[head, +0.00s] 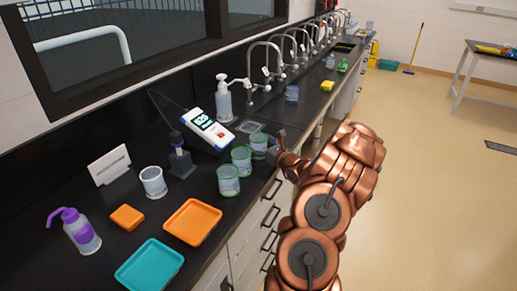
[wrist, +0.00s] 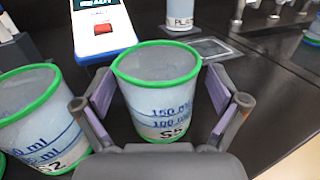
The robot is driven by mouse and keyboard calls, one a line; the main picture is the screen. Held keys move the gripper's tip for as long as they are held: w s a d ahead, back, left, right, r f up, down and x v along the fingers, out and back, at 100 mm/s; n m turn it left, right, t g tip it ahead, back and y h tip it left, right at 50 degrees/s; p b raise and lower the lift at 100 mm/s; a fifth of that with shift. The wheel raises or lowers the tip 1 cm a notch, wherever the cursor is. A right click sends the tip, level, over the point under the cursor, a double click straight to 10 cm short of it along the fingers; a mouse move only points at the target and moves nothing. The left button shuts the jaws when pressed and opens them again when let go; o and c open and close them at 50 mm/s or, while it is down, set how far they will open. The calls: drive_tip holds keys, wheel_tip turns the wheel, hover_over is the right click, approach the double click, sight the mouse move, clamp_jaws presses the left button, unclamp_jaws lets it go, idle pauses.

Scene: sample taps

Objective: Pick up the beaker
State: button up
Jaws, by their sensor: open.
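In the wrist view a clear beaker (wrist: 158,88) with a green rim and a label that reads like S5 stands upright between the fingers of my gripper (wrist: 160,98). The fingers are open, one on each side of it, and I cannot tell whether they touch it. A second green-rimmed beaker (wrist: 30,112), labelled like S2, stands just left of the left finger. In the head view, my gripper (head: 277,150) is at the counter's front edge, beside the farthest beaker (head: 259,146) of a short row. Two more green-rimmed beakers, a middle one (head: 241,161) and a nearer one (head: 228,181), stand in that row.
A white meter (head: 208,128) stands behind the beakers. An orange tray (head: 192,222), a teal tray (head: 150,266), a plain cup (head: 154,182) and a purple-topped wash bottle (head: 80,232) are nearer. A pump bottle (head: 223,103) and a row of taps (head: 268,62) lie farther along.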

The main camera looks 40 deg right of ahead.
drive_tip(key=shift+w, duration=0.1)
drive_tip(key=c, duration=1.3)
